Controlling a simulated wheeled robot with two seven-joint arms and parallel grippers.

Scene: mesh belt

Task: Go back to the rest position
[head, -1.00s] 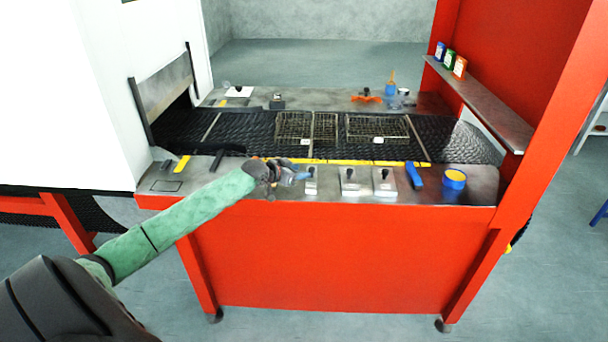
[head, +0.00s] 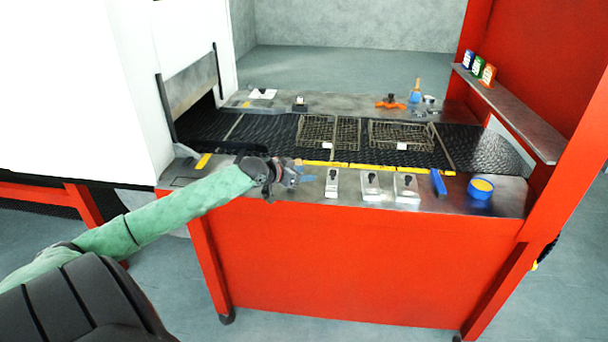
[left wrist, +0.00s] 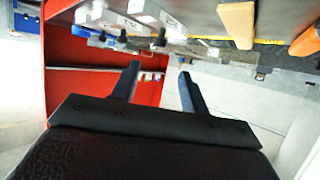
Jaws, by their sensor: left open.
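My left gripper (head: 292,172) is at the front edge of the red machine's metal ledge (head: 260,205), to the left of the row of switch boxes. Its two dark fingers stand apart with nothing between them in the left wrist view (left wrist: 157,80). My green left arm reaches in from the lower left of the head view. My right gripper is in neither view.
White switch boxes (head: 371,186), a blue-handled tool (head: 438,182) and a blue tub with yellow contents (head: 480,188) are on the ledge. Wire baskets (head: 401,135) lie on the dark mesh belt (head: 270,128). A red post (head: 565,190) rises at the right.

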